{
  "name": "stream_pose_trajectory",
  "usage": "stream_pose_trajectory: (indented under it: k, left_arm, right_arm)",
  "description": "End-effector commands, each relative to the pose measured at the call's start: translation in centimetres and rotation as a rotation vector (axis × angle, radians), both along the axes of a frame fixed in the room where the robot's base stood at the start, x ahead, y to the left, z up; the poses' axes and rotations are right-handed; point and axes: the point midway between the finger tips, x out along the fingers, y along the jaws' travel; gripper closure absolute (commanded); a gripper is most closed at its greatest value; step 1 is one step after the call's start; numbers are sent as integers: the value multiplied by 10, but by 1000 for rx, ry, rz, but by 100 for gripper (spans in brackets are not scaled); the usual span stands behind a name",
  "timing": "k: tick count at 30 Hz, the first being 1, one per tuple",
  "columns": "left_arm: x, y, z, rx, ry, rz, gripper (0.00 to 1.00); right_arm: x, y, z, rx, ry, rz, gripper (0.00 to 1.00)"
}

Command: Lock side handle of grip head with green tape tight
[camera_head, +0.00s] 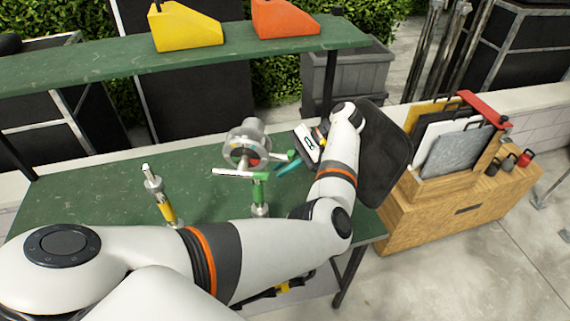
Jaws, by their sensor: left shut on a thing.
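The grip head (245,147) is a round silver metal piece on a post with green tape (259,191), standing on the green table. A pale bar-shaped handle (233,173) sticks out at its lower front. My left arm comes in from the left and bends back over the table. My left gripper (289,162), with teal fingers, is at the right end of this side handle and shut on it. The exact finger contact is small and partly hidden. My right gripper is not in view.
A second metal post with yellow tape (166,208) stands left on the green table (110,190). A shelf (215,58) above holds a yellow wedge (187,28) and an orange wedge (285,18). A wooden cart (430,219) with upright panels stands right. My left arm covers the table's front.

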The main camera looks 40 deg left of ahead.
Motion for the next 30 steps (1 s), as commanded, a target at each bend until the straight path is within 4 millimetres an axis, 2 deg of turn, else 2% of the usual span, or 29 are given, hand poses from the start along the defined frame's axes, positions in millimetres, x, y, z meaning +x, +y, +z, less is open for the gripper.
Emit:
stream_pose_trajectory:
  k: [20,21,24,30]
  left_arm:
    - [-2,-1,0,-30,57,2,100]
    - [-2,-1,0,-30,57,2,83]
    - [-2,-1,0,-30,57,2,67]
    - [-2,-1,0,-29,56,3,65]
  right_arm:
    - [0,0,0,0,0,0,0]
    - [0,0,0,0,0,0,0]
    - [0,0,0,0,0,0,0]
    - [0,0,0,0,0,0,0]
